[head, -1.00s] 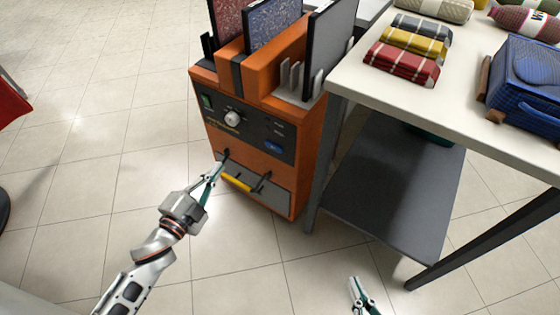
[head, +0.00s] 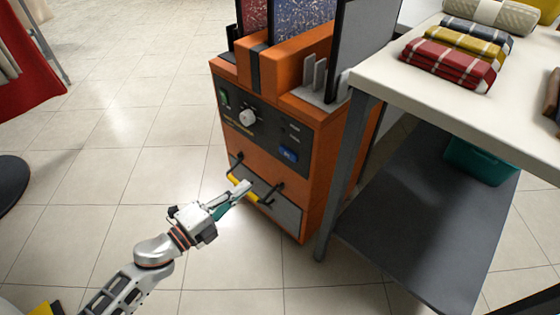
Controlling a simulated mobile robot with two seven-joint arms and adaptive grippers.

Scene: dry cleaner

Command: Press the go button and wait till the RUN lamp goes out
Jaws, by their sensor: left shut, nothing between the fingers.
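The orange machine (head: 262,150) stands left of the table, with a dark control panel (head: 262,133) on its front. A blue button (head: 288,154) sits at the panel's lower right; I take it for the go button, but its lettering is too small to read. Small labels or lamps (head: 294,133) above it look unlit, and I cannot tell which is RUN. My left gripper (head: 246,187) is shut and empty, in front of the yellow-gripped drawer handle, below and left of the blue button. I cannot tell whether it touches the handle. My right gripper is out of view.
The panel also has a white knob (head: 248,117) and a green switch (head: 225,98). A grey drawer front (head: 280,208) lies below. The white table (head: 385,75) with folded cloths and a grey lower shelf (head: 420,215) stands close on the right.

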